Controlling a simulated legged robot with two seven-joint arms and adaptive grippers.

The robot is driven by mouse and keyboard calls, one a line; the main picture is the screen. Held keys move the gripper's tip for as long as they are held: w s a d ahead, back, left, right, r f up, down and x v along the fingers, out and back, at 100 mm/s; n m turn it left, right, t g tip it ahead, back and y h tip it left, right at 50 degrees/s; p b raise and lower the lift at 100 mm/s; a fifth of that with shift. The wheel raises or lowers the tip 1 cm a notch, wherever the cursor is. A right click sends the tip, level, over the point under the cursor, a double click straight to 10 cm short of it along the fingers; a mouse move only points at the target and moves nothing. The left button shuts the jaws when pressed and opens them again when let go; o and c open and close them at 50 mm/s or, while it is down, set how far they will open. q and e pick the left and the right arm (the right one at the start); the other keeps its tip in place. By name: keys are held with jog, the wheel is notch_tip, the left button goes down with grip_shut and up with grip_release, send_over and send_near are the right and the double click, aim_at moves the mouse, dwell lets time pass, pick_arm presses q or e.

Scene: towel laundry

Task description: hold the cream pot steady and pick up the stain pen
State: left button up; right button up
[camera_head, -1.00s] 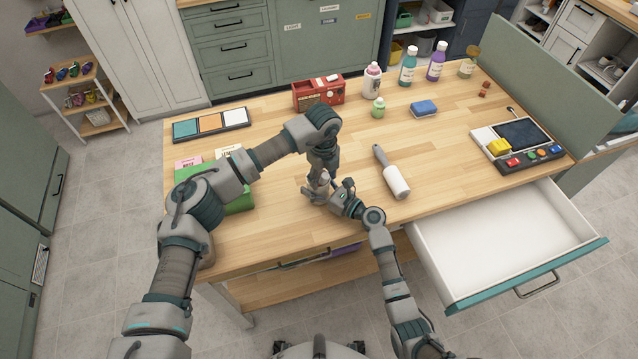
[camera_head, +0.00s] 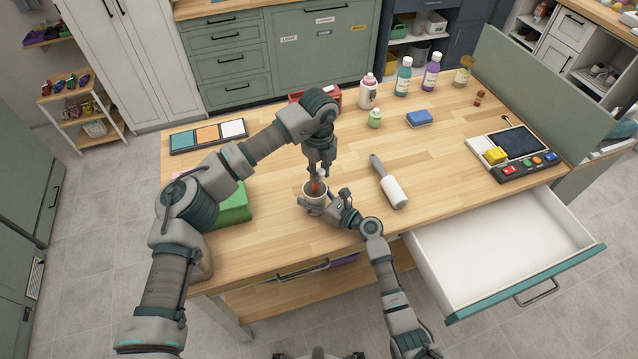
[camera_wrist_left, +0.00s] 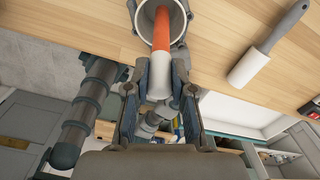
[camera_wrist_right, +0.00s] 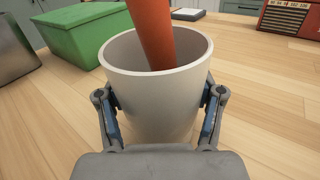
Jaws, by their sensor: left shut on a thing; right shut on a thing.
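The cream pot (camera_head: 315,190) stands upright on the wooden table; in the right wrist view the cream pot (camera_wrist_right: 155,95) fills the middle. My right gripper (camera_head: 328,205) is shut around the pot's sides, with a finger on each side (camera_wrist_right: 158,110). The stain pen (camera_head: 317,187) is orange-red with a pale end, and its lower part is inside the pot. My left gripper (camera_head: 319,170) is above the pot, shut on the pen's pale upper end; the left wrist view shows the pen (camera_wrist_left: 162,35) between the fingers (camera_wrist_left: 161,90). The pen's lower tip is hidden.
A lint roller (camera_head: 392,188) lies right of the pot. A green box (camera_head: 232,205) is to the left. An open white drawer (camera_head: 505,250) juts from the table front at right. Bottles and a blue sponge (camera_head: 419,118) stand farther back.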

pick_arm(q)
jog(key=r, duration=1)
jog(key=shift+a, duration=0.4)
pick_arm(e)
jog(key=shift+a, duration=0.35)
pick_arm(q)
jog(key=shift+d+r, duration=0.15)
jog(key=shift+r, duration=0.45)
pick_arm(e)
jog(key=shift+d, duration=0.1)
jog(key=o, duration=1.3)
jog(key=shift+s+d, duration=0.1)
jog(key=shift+d, duration=0.05)
jog(key=v, duration=1.1)
jog(key=shift+s+d+f, duration=0.1)
jog(key=shift+s+d, duration=0.05)
jog(key=shift+d, duration=0.2)
